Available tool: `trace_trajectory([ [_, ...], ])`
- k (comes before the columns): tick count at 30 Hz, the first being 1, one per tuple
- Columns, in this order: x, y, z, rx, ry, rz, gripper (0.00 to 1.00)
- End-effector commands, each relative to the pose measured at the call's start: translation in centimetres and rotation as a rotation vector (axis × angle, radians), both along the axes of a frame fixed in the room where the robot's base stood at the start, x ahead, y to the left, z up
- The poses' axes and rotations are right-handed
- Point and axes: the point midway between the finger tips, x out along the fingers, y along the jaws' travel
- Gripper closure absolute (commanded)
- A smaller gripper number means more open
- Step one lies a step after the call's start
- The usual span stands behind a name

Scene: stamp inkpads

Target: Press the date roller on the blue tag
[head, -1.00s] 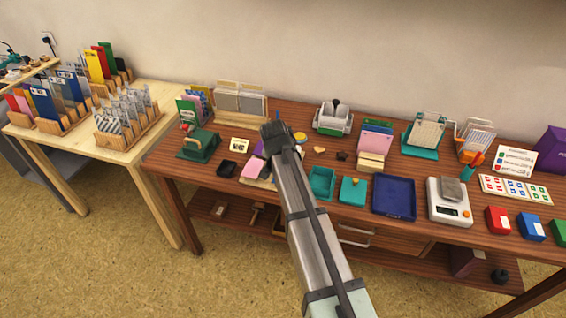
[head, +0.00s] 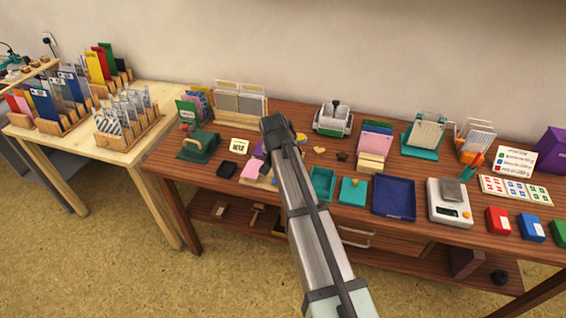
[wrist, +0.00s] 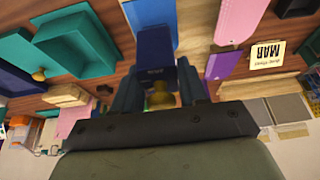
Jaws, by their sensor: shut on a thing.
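My gripper (wrist: 160,92) is shut on what looks like the date roller (wrist: 156,46), a dark blue block with small lettering at its lower edge. A brass-coloured knob shows between the fingers. A flat blue piece (wrist: 152,11), probably the blue tag, shows just beyond the block, partly covered by it. I cannot tell whether the two touch. In the head view my gripper (head: 277,133) is over the left-middle of the brown table, and my arm hides the held block and the blue piece.
A pink tag (wrist: 240,18), a purple tag (wrist: 222,65) and a MAR card (wrist: 265,55) lie close by. A teal tray (head: 321,184), a teal lidded pad (head: 353,190) and a navy tray (head: 394,197) are right of my arm. Racks (head: 240,100) stand behind.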

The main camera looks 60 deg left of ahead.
Motion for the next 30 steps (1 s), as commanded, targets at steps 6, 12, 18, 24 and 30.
trace_trajectory([
  [6,0.0,0.0,1.5,0.0,0.0,0.0,0.93],
  [12,0.0,0.0,2.8,0.001,0.0,0.0,0.93],
  [18,0.0,0.0,4.0,0.001,-0.001,0.0,0.93],
  [24,0.0,0.0,4.8,0.001,-0.001,0.0,0.93],
  [30,0.0,0.0,4.8,0.0,0.0,0.0,0.93],
])
